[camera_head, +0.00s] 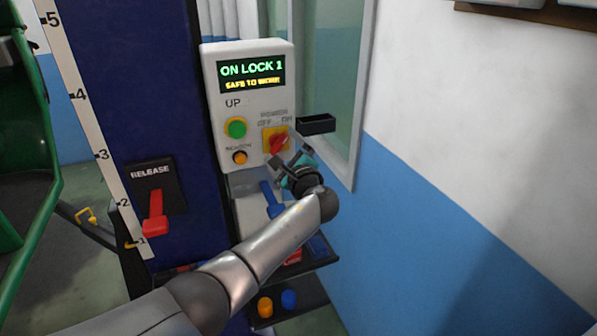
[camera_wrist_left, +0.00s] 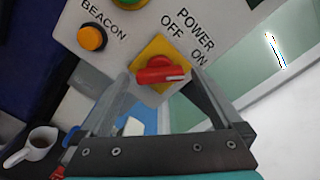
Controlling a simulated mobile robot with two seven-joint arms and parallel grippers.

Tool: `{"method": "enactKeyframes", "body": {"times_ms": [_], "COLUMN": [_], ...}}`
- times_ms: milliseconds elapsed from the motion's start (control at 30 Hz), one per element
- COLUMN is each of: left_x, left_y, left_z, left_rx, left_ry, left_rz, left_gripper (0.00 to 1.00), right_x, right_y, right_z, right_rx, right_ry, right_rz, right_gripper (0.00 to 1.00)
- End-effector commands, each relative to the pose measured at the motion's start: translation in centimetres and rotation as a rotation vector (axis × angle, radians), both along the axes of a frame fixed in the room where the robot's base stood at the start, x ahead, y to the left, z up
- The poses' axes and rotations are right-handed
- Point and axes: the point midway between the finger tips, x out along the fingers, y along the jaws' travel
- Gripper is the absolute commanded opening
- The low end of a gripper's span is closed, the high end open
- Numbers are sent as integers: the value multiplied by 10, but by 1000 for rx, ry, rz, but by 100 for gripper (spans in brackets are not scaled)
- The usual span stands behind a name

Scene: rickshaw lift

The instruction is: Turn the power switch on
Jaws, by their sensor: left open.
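The power switch is a red rotary knob (camera_head: 279,142) on a yellow square plate of the white control box. Its handle slants from lower left to upper right, toward the ON label. In the left wrist view the knob (camera_wrist_left: 160,71) has its white mark at the end on the ON side. My left gripper (camera_head: 290,160) is just below and in front of the knob. In the left wrist view its open fingers (camera_wrist_left: 158,80) lie on either side of the knob, with gaps visible. My right gripper is not in view.
The box's screen (camera_head: 251,74) is lit: "ON LOCK 1". A green button (camera_head: 236,128) and an orange beacon button (camera_head: 239,157) sit left of the switch. A red release lever (camera_head: 155,213) is on the blue column.

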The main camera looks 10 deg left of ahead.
Motion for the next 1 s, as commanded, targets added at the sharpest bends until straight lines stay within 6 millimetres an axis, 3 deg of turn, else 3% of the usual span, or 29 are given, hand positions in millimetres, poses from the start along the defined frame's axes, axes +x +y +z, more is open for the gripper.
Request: {"method": "enactKeyframes", "body": {"times_ms": [700, 1000], "left_x": [-92, -111], "left_y": [-62, -74], "left_z": [-1, 0], "left_rx": [-3, 1], "left_ry": [1, 2], "left_rz": [0, 1], "left_gripper": [100, 100], "right_x": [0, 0], "right_y": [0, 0], "right_z": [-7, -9], "right_rx": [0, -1], "right_ry": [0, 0], "right_rz": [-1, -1], "right_gripper": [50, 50]}}
